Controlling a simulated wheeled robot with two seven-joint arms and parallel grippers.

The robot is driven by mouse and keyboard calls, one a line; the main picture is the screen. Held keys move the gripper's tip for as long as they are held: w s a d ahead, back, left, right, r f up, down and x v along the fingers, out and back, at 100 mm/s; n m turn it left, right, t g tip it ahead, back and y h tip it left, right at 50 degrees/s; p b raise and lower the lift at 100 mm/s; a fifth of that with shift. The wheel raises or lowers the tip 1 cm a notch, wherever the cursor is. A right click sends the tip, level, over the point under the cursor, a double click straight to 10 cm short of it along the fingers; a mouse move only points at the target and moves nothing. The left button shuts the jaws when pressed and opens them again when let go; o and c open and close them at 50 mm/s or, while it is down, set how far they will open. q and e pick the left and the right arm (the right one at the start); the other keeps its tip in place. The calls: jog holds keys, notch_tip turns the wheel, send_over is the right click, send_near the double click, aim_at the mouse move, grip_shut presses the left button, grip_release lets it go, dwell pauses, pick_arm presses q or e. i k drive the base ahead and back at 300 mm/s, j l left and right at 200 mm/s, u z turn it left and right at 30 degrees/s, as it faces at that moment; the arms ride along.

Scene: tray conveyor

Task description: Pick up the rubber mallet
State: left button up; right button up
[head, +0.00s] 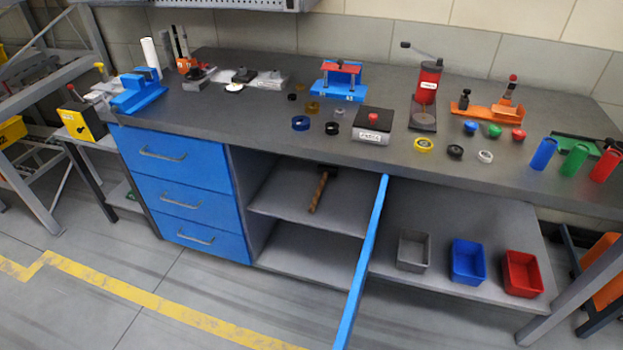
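The rubber mallet (318,190) lies on the upper shelf of the open cabinet under the workbench, in the head view. Its brown handle points toward the shelf's front edge, and its dark head is at the back, partly in shadow under the bench top. Neither of my grippers shows in the head view.
An open blue cabinet door (363,262) sticks out to the right of the mallet. Blue drawers (183,153) stand left of the cabinet. Grey, blue and red bins (523,273) sit on the shelf at right. Tools and parts fill the bench top (270,140). The floor in front is clear.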

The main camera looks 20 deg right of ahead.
aim_at(325, 170)
jog(key=i+j+z, duration=0.1)
jog(key=i+j, duration=0.15)
jog(key=i+j+z, duration=0.1)
jog(key=j, duration=0.35)
jog(key=i+j+z, duration=0.1)
jog(key=i+j, duration=0.35)
jog(key=j, duration=0.35)
jog(key=i+z, duration=0.05)
